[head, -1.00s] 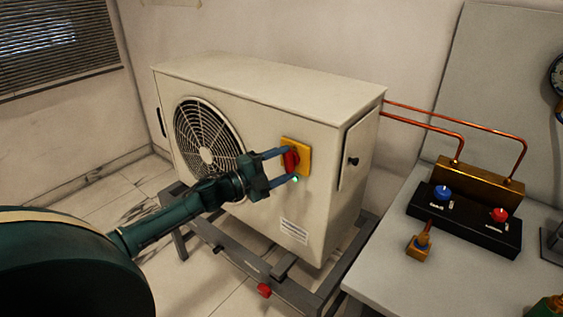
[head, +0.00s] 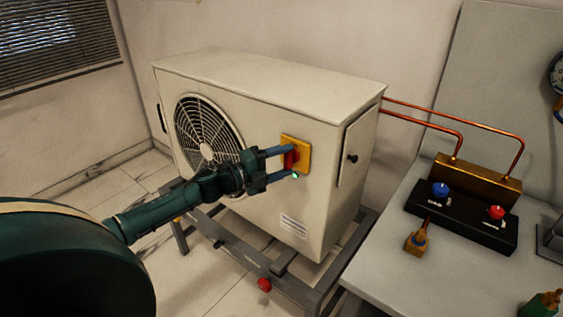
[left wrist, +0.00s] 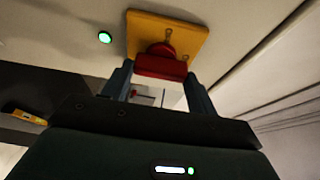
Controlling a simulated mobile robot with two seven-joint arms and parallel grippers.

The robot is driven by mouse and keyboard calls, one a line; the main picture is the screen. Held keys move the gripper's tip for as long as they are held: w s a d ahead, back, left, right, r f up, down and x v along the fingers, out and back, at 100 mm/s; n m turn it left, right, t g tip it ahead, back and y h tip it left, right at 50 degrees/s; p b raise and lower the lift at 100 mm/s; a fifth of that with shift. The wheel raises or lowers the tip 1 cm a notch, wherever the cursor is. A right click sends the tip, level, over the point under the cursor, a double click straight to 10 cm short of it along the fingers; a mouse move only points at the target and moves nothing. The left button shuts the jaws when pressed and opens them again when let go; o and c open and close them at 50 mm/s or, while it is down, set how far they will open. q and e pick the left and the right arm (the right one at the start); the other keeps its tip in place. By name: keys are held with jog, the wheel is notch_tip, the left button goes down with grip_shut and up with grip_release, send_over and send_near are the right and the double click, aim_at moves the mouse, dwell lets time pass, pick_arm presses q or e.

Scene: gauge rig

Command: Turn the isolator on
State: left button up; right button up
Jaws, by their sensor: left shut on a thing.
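The isolator is a red rotary handle (head: 290,159) on a yellow square plate (head: 304,153), on the front of a cream outdoor unit (head: 270,100). My left gripper (head: 290,162) reaches it from the left, with one finger above the handle and one below. In the left wrist view the red handle (left wrist: 161,65) sits between the two blue fingers, in front of the yellow plate (left wrist: 168,35); the gripper is shut on it. A small green lamp (head: 295,176) is lit below the plate; it also shows in the left wrist view (left wrist: 105,38). My right gripper is not in view.
A grey table (head: 385,270) at the right carries a black valve block (head: 460,216) with blue and red knobs and a brass fitting (head: 418,240). Copper pipes (head: 440,115) run from the unit to it. The unit stands on a grey metal frame (head: 240,262).

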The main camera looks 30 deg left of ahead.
pick_arm(q)
jog(key=o, duration=1)
jog(key=shift+s, duration=0.1)
jog(key=v, duration=1.3)
jog(key=shift+b, duration=0.35)
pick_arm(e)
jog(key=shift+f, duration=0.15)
pick_arm(q)
jog(key=s+d+f+n+y+p, duration=0.2)
jog(key=s+d+f+n+y, duration=0.2)
jog(key=d+f+n, duration=0.3)
jog(key=s+d+f+n+g+p, duration=0.1)
jog(key=s+d+f+n, duration=0.2)
jog(key=d, duration=0.3)
jog(key=s+d+f+n+g+p, duration=0.1)
jog(key=s+d+f+n+g, duration=0.1)
jog(key=d+n, duration=0.4)
jog(key=s+d+f+n+g+p, duration=0.1)
jog(key=s+d+f+n+g, duration=0.1)
jog(key=s+d+f+n, duration=0.2)
jog(key=s+d, duration=0.2)
jog(key=d, duration=0.2)
jog(key=shift+n+y, duration=0.3)
jog(key=shift+y, duration=0.1)
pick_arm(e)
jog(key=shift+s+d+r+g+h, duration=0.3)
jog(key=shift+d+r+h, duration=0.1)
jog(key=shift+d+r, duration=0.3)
